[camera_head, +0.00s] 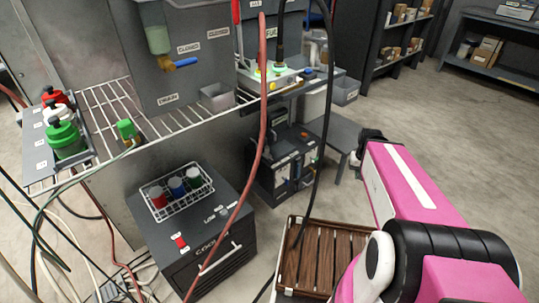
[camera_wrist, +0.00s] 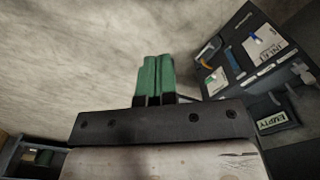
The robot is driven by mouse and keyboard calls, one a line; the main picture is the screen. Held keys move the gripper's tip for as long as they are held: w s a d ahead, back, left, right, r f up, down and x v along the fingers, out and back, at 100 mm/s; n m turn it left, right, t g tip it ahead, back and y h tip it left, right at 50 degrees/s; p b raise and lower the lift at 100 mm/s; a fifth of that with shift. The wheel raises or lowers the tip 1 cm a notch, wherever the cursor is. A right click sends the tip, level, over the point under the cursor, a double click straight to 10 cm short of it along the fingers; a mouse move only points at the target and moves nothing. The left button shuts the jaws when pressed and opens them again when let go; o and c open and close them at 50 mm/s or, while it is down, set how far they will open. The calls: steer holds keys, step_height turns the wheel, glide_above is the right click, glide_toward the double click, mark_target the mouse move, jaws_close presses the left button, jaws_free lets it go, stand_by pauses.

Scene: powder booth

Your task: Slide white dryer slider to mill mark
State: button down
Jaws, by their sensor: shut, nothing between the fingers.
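I cannot clearly pick out the white dryer slider or the mill mark in either view. A dark machine (camera_head: 285,168) with small controls and pale labels stands on the floor behind the cooler-like box. A dark labelled machine also shows at the right of the wrist view (camera_wrist: 245,60), with a blue control, an orange part and an "EMPTY" label (camera_wrist: 273,121). My gripper (camera_wrist: 153,60) has green fingers closed together with nothing between them. It points over bare floor, left of that machine and apart from it.
A wire shelf (camera_head: 98,100) holds bottles and a grey tank (camera_head: 180,75). A black box (camera_head: 200,250) bears a wire basket of jars (camera_head: 178,190). Red and black hoses hang in the middle. A wooden slatted platform (camera_head: 315,265) lies beside my arm. Floor is clear at right.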

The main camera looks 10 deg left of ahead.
steer(key=c, duration=1.6)
jaws_free()
steer(key=o, duration=0.5)
steer(key=shift+w+a+f, duration=0.15)
steer(key=shift+w+a, duration=0.05)
steer(key=shift+w, duration=0.05)
steer(key=shift+o, duration=1.2)
steer(key=w+a+f+m+g+y, duration=0.1)
steer(key=w+a+f+m+y, duration=0.2)
steer(key=w+a, duration=0.3)
steer(key=w+a+f+m+g+y, duration=0.1)
steer(key=w+a+f+m+y, duration=0.2)
steer(key=w+a+f, duration=0.3)
steer(key=w+a+y, duration=0.1)
steer(key=a, duration=0.2)
steer(key=shift+a+m+y, duration=0.35)
steer(key=shift+m+y, duration=0.05)
steer(key=m+y, duration=1)
glide_toward(267, 147)
steer(key=a, duration=0.6)
steer(key=s+a, duration=0.1)
steer(key=a, duration=0.3)
steer(key=shift+f, duration=0.25)
